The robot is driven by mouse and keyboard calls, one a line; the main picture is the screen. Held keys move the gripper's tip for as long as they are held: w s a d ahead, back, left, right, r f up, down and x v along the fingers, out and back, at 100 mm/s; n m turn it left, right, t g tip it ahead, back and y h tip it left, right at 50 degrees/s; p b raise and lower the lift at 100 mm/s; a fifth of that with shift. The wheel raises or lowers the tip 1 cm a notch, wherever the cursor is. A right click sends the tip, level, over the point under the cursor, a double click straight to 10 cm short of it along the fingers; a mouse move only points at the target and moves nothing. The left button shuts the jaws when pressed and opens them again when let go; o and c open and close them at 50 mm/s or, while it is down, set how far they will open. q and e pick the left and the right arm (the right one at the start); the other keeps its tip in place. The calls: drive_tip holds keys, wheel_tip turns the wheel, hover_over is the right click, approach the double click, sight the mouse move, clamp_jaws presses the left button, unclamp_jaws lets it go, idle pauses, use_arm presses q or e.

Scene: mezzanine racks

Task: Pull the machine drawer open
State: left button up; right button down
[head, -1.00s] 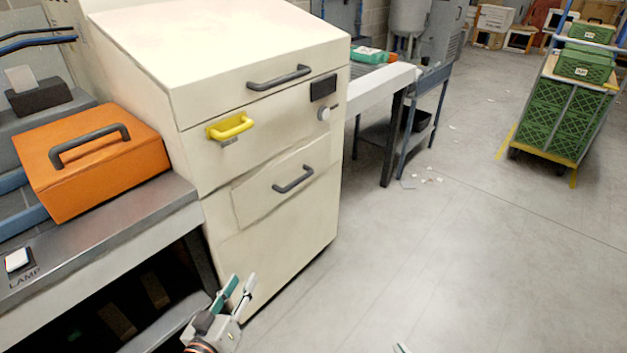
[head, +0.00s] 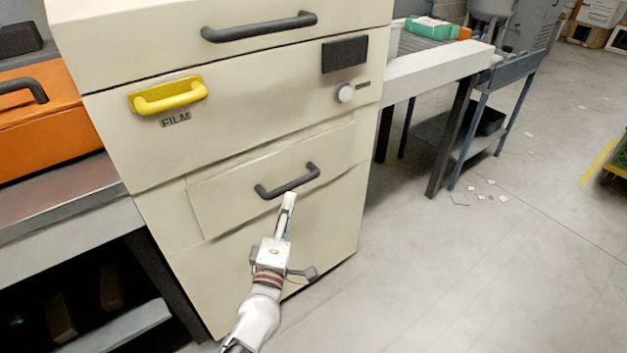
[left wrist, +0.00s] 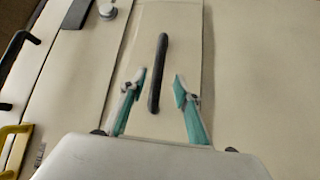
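The machine is a cream cabinet with a closed lower drawer (head: 232,204) that has a dark bar handle (head: 287,182). My left gripper (head: 288,203) is just in front of and below this handle in the head view. In the left wrist view the drawer handle (left wrist: 158,75) stands upright between the two open teal-and-grey fingertips (left wrist: 160,90), with a gap on each side. The fingers do not grip it. Above the drawer, a yellow handle (head: 168,96) labelled FILM and a dark top handle (head: 259,27) show. My right gripper is not in view.
An orange box (head: 45,130) sits on the metal bench (head: 75,206) at the left. A round knob (head: 345,93) is on the machine's front. A conveyor table (head: 437,66) stands at the right. The floor at the right is mostly clear, with small scraps.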

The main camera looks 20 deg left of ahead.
sight(294, 185)
use_arm(q)
drive_tip(key=w, duration=0.5)
drive_tip(key=w+a+r+b, duration=0.1)
drive_tip(key=w, duration=0.1)
drive_tip(key=shift+w+r, duration=0.1)
drive_tip(key=shift+w, duration=0.3)
clamp_jaws()
